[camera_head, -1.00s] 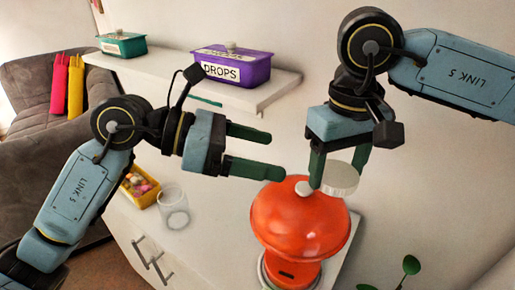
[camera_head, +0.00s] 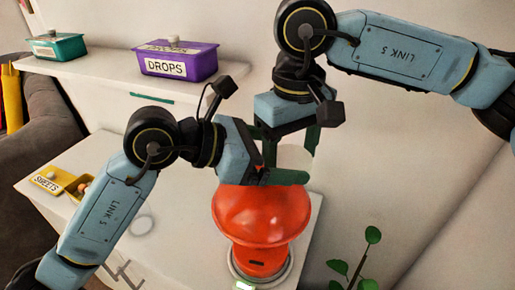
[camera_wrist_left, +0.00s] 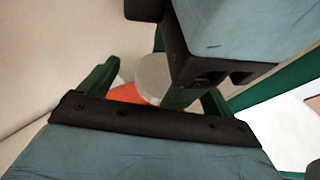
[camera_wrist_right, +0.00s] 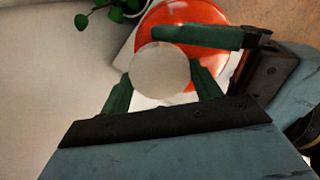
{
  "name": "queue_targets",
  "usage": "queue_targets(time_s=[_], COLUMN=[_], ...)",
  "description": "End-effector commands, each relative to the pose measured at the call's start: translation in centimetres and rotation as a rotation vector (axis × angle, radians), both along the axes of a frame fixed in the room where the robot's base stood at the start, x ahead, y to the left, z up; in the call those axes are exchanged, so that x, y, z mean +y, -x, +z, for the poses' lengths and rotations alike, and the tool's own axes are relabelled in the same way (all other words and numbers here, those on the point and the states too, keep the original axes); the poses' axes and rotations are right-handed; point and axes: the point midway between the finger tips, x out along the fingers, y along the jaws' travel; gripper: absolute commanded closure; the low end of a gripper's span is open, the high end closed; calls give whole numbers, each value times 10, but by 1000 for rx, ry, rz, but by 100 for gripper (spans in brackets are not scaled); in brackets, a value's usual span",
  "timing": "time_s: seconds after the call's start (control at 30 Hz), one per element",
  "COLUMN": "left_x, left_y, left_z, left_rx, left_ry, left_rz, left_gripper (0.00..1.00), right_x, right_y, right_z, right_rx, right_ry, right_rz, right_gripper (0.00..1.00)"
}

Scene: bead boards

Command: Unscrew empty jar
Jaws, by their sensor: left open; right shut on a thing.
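My right gripper (camera_head: 287,150) is shut on a round whitish lid-like piece (camera_head: 294,158), held above the red domed machine (camera_head: 262,215). The piece shows as a pale disc between the fingers in the right wrist view (camera_wrist_right: 160,70). My left gripper (camera_head: 284,164) is open close beside it, one finger in front of it over the red dome. In the left wrist view the disc (camera_wrist_left: 155,76) shows between the left fingers; contact cannot be told. A pale round shape on the counter (camera_head: 142,223), where the clear jar stood, is partly hidden by my left arm.
A yellow box (camera_head: 78,188) and a yellow lid marked SHEETS (camera_head: 47,181) are on the counter at left. A purple DROPS box (camera_head: 178,64) and a teal box (camera_head: 56,46) stand on the shelf. A plant (camera_head: 352,265) is at lower right.

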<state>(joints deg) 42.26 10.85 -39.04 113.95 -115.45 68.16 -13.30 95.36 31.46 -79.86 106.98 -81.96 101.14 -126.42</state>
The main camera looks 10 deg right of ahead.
Motion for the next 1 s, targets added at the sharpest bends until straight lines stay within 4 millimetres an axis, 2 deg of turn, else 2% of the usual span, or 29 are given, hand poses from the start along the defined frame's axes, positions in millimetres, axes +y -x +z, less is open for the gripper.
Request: queue_targets(time_s=[0.37, 0.7, 0.73, 0.77, 0.93, 1.0], left_x=[-5, -4, -4, -3, -4, -4], left_y=[-1, -2, -2, -3, -2, -1], left_z=[-2, -2, -2, -2, -2, -2], left_rx=[0, -1, -1, -1, -1, -1], left_ry=[0, 0, 0, 0, 0, 0], left_rz=[0, 4, 5, 6, 4, 2], left_gripper=[12, 56, 57, 57, 57, 57], right_x=[0, 0, 0, 0, 0, 0], right_y=[0, 1, 1, 1, 1, 1], right_z=[0, 0, 0, 0, 0, 0], right_rx=[0, 2, 3, 3, 3, 2], right_ry=[0, 1, 0, 0, 0, 0], right_rz=[0, 2, 2, 2, 2, 2], right_gripper=[64, 64, 64, 36, 14, 12])
